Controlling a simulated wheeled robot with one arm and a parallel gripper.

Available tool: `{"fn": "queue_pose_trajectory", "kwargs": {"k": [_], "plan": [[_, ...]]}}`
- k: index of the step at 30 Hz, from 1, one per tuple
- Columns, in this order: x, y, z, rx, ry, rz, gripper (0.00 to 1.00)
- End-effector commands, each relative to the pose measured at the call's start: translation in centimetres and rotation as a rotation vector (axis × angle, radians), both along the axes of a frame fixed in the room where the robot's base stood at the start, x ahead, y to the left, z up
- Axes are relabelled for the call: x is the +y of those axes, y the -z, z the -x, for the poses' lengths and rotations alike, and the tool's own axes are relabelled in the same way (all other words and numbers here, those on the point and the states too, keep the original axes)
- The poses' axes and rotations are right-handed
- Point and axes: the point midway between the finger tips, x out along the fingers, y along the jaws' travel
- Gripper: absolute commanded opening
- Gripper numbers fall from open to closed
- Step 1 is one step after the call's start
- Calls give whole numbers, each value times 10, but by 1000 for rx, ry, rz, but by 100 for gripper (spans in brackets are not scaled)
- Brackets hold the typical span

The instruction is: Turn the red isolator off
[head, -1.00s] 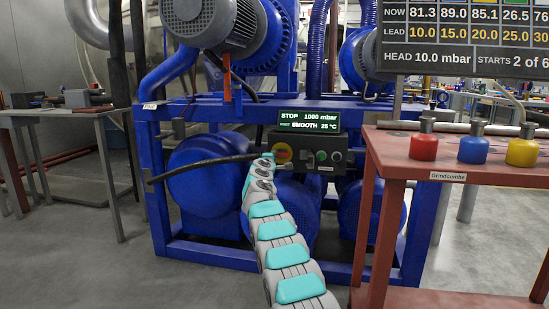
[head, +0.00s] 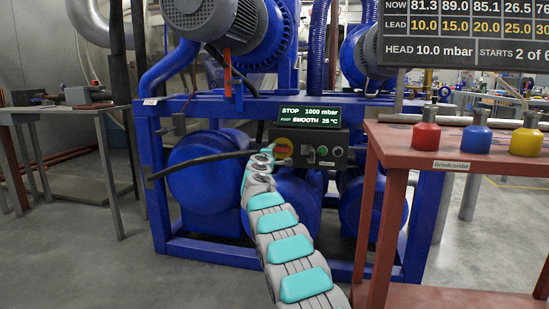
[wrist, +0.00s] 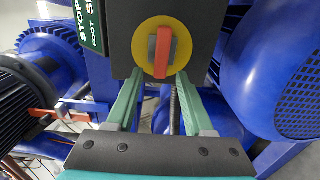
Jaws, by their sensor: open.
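The isolator is a red handle (wrist: 163,52) on a round yellow plate (wrist: 146,66), set in a dark control box (wrist: 204,22). In the wrist view the handle runs nearly upright in the picture, while the display's lettering beside it is turned on its side. In the head view the yellow plate (head: 283,146) sits at the box's left end, below the lit display. My gripper (wrist: 159,76) is open. Its two green fingers point at the plate, one on each side of the handle's lower end, and I see no clear contact. In the head view my arm mostly hides the gripper.
The display (head: 309,115) reads STOP, 1000 mbar. Green and dark controls (head: 322,150) sit right of the isolator. A black hose (head: 200,165) passes left of my arm. Blue frame and drums surround the box. A red table (head: 400,145) with bottles stands right.

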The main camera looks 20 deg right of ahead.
Motion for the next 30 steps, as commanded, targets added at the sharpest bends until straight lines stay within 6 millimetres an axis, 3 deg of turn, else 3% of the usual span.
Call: {"fn": "queue_pose_trajectory", "kwargs": {"k": [18,30], "plan": [[28,1,42,2,0,3,52],[31,1,47,2,2,1,52]]}}
